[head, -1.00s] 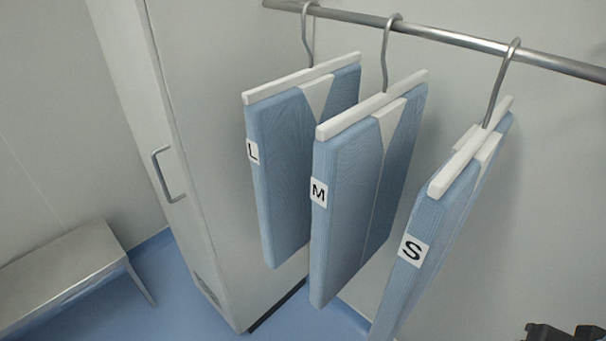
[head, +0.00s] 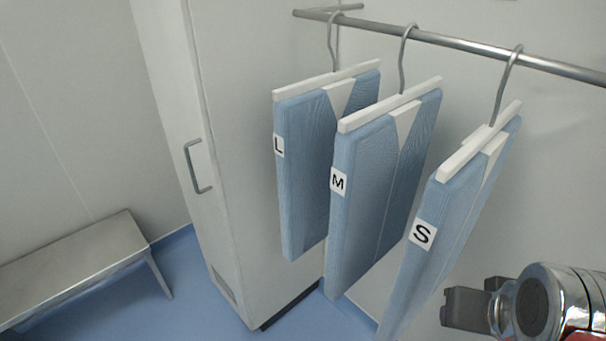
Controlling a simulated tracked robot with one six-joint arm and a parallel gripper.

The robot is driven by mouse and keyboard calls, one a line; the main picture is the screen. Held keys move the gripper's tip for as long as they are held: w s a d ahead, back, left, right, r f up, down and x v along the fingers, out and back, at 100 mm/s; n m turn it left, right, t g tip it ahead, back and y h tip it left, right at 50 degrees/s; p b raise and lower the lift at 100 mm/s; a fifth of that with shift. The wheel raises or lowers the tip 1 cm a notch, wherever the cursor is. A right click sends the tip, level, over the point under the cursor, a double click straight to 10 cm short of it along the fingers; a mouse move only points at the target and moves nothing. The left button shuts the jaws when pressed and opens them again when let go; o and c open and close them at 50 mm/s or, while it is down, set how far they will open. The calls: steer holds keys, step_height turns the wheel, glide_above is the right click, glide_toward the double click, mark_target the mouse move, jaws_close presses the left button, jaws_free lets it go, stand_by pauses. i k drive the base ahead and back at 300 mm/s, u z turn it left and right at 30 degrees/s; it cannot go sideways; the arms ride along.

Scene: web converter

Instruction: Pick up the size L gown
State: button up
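The size L gown (head: 302,160) is a flat blue block with a white hanger bar and an "L" label. It hangs from the metal rail, leftmost of three gowns, with its right part partly behind the M gown. My gripper (head: 450,308) shows at the lower right, below and right of the S gown. It is apart from the L gown, with the M and S gowns between them in the picture. Its dark fingers show only partly, and I cannot tell whether they are open or shut.
The M gown (head: 372,190) and S gown (head: 455,215) hang right of the L gown on the rail (head: 450,45). A tall white cabinet (head: 225,150) with a handle stands left of the gowns. A metal bench (head: 75,260) stands at the lower left. Blue floor shows between bench and cabinet.

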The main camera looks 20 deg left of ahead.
mark_target(307, 114)
steer(key=u, duration=2.7)
steer(key=i, duration=1)
